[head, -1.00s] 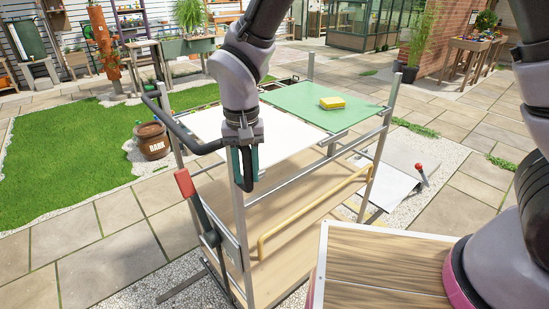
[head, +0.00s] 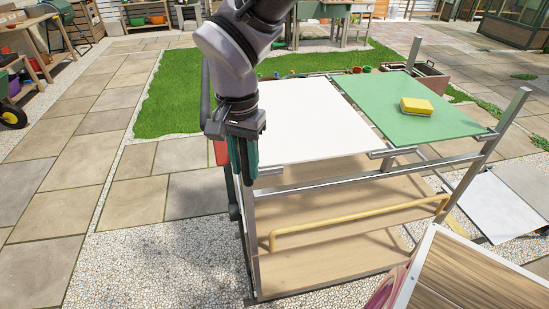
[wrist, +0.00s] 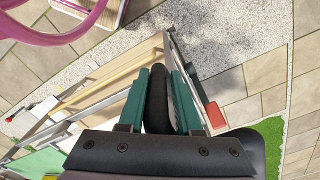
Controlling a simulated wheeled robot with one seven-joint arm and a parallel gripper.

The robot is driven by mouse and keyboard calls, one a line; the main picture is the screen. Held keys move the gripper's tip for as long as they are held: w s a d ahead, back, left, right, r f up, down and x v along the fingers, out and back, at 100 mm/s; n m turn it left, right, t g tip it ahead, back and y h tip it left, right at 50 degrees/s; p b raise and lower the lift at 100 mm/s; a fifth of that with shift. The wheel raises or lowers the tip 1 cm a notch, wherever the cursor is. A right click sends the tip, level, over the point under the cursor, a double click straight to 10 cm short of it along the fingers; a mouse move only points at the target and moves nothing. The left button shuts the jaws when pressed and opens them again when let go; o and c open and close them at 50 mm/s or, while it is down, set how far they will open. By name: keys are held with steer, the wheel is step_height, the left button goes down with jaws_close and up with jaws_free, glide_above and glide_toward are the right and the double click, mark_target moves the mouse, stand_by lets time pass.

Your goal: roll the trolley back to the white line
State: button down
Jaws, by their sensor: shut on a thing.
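The trolley is a metal frame with a white top panel (head: 310,125), a green top panel (head: 410,105) and wooden shelves (head: 330,262). My gripper (head: 243,165) points down at the trolley's near left corner. In the wrist view its green fingers are closed on both sides of the trolley's dark handle bar (wrist: 157,100). The red-ended lever (wrist: 215,115) is beside the right finger, apart from it. In the head view my gripper and arm hide most of the handle and lever. I cannot make out a white line.
A yellow sponge (head: 416,106) lies on the green panel. A white-edged wooden surface (head: 470,275) is close at lower right, and a pale sloped board (head: 500,205) lies right of the trolley. Gravel (head: 150,265) and open paving (head: 60,190) lie left. The lawn (head: 180,95) is behind.

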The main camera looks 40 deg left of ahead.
steer(key=shift+s+a, duration=0.9)
steer(key=c, duration=0.7)
jaws_free()
step_height(320, 180, up, 11)
steer(key=shift+f, duration=0.1)
